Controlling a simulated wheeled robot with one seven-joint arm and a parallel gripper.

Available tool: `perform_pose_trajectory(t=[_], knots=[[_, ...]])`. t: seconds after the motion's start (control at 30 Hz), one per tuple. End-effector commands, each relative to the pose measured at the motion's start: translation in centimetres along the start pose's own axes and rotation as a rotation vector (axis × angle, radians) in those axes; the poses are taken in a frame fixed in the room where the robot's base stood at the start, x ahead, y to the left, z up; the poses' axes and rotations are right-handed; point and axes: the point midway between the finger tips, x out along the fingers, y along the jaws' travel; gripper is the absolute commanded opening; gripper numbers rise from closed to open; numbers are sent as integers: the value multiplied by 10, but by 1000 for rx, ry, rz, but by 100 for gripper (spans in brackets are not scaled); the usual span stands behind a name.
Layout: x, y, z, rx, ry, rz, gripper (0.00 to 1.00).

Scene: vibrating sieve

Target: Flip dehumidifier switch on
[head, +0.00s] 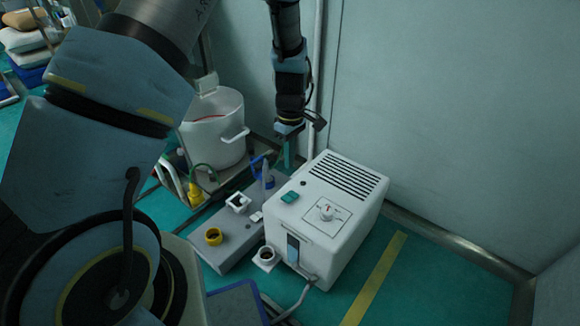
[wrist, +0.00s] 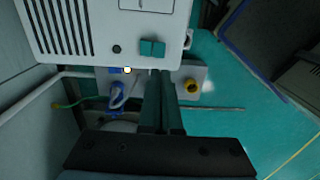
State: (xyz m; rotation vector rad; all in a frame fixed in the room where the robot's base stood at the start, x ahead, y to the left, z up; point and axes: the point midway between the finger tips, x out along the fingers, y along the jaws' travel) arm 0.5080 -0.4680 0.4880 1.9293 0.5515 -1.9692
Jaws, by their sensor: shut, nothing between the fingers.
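The dehumidifier is a white box (head: 315,240) with a black vent grille and a dial (head: 327,212) on top. It also shows in the wrist view (wrist: 98,20). Its green switch (head: 289,197) sits near one edge of the top, and shows in the wrist view (wrist: 152,47) just beyond my fingertips. Whether the switch is on or off I cannot tell. My gripper (head: 287,163) is shut and empty, pointing down above and behind the switch side of the box. In the wrist view the two fingers (wrist: 161,76) lie together, apart from the switch as far as I can tell.
A grey panel box (head: 228,258) with a yellow ring connector (head: 213,236) and other sockets stands left of the dehumidifier. A white pot (head: 213,128) stands behind it. The wall (head: 450,110) is close behind and right. Green floor with a yellow stripe (head: 375,280) is clear at front right.

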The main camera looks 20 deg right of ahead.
Motion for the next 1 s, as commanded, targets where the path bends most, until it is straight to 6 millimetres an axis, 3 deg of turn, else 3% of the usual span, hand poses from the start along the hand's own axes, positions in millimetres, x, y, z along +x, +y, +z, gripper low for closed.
perform_pose_trajectory(t=[0.47,1.0], knots=[[-5,1,-1,-2,1,-7,0],[-8,32,-8,4,10,-164,0]])
